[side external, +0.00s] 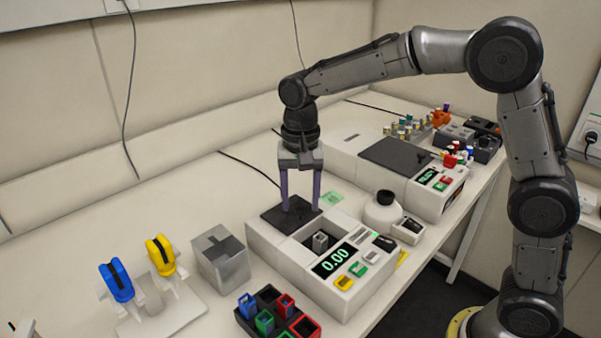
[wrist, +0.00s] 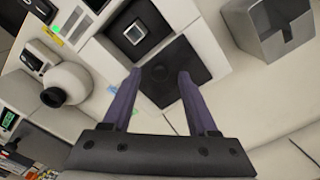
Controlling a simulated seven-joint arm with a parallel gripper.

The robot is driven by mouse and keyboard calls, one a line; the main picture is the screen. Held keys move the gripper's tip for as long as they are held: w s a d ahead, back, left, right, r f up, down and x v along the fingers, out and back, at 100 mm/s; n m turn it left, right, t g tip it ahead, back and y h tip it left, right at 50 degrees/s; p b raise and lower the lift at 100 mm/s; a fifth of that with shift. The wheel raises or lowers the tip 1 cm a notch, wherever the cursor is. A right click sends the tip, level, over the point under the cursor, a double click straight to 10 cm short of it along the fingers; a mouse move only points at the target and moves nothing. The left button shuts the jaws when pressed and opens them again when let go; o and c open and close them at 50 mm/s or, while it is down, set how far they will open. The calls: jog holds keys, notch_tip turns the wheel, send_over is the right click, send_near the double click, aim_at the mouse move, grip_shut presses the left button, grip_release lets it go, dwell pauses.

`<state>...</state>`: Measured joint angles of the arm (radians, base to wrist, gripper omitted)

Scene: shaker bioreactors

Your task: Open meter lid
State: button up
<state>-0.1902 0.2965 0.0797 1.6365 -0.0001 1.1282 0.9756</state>
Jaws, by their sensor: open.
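The meter (side external: 262,243) is a white box with a green "0.00" display (side external: 334,260) and coloured buttons. Its dark square lid (side external: 275,216) lies at the back of the meter, clear of the dark recess, so the square well (side external: 320,241) is exposed.
A white device with a round top (side external: 383,211) stands right of the meter. A larger shaker box (side external: 345,160) is behind it. A grey box (side external: 220,258), blue and yellow pipettes (side external: 160,255) and a cuvette rack (side external: 270,295) are at left and front.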

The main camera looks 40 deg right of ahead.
aim_at(301, 208)
notch_tip(301, 208, up, 13)
dwell(0.3)
jog(key=shift+d+r, duration=0.1)
jog(key=s+d+r+t, duration=0.1)
jog(key=s+d+r, duration=0.2)
jog(key=s, duration=0.4)
jog(key=s+d+r+t, duration=0.2)
jog(key=s+r, duration=0.1)
jog(key=s, duration=0.3)
jog(key=s+d+f+n+t, duration=0.2)
jog(key=s+f+n, duration=0.7)
jog(key=s+f, duration=0.3)
notch_tip(301, 208, down, 2)
jog(key=shift+d+t, duration=0.3)
jog(key=shift+d, duration=0.1)
